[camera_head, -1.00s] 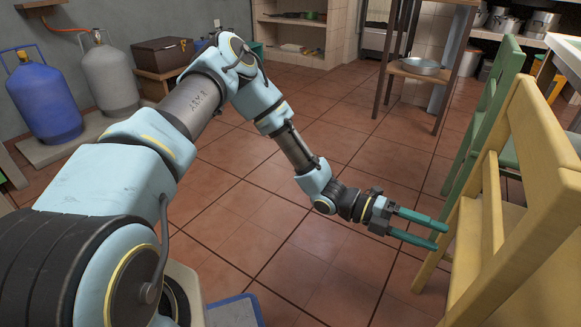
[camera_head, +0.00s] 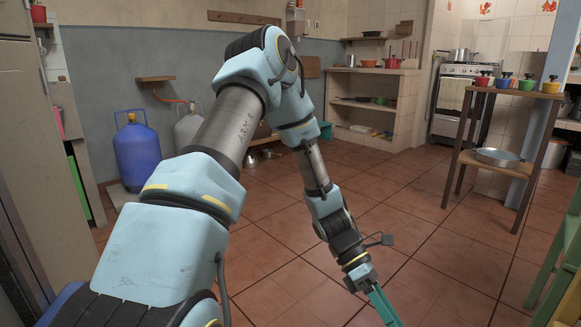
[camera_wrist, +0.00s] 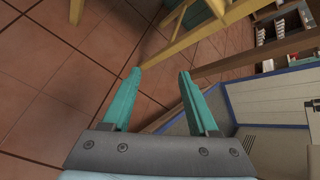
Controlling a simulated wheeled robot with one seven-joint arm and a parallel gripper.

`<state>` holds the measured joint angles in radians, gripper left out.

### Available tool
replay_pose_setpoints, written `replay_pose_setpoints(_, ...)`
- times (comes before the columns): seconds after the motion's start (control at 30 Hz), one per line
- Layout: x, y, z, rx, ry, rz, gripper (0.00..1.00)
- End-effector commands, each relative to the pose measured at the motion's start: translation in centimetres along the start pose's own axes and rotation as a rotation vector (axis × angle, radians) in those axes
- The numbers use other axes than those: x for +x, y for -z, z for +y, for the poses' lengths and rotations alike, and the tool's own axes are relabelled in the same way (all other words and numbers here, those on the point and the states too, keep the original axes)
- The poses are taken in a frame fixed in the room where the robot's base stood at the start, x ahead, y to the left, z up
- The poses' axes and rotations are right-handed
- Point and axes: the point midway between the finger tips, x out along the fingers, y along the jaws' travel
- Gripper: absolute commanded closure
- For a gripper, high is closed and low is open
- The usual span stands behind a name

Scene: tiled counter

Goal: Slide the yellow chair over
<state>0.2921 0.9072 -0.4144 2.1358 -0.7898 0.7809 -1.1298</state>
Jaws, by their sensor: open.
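The yellow chair is almost wholly out of the head view; only a small yellow piece (camera_head: 572,314) shows at the bottom right corner. In the wrist view, yellow wooden bars of the chair (camera_wrist: 208,28) cross the upper part, beyond my fingertips. My gripper (camera_wrist: 160,74) is open with its two teal fingers apart and nothing held between them. Whether a finger touches a bar I cannot tell. In the head view my gripper is at the bottom edge, right of centre, and its fingertips are cut off.
A green chair (camera_head: 558,262) stands at the right edge. A wooden stand (camera_head: 507,165) with a metal pan and several small pots is behind it. Blue (camera_head: 137,153) and grey gas cylinders stand by the left wall. The tiled floor (camera_head: 420,245) in the middle is clear.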

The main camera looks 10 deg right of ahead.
Motion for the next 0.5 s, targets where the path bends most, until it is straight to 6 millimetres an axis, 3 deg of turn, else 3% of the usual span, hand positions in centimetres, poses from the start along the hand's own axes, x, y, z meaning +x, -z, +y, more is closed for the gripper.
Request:
replay_pose_setpoints(0.03, -2.4, 1.4, -0.3, 0.098, -0.055, 0.066, 0.40)
replay_pose_setpoints(0.3, -14.6, 9.1, -3.3, 0.627, -0.228, 0.476, 0.40)
replay_pose_setpoints(0.5, -22.2, 13.2, -7.1, 0.933, -0.244, 0.780, 0.40)
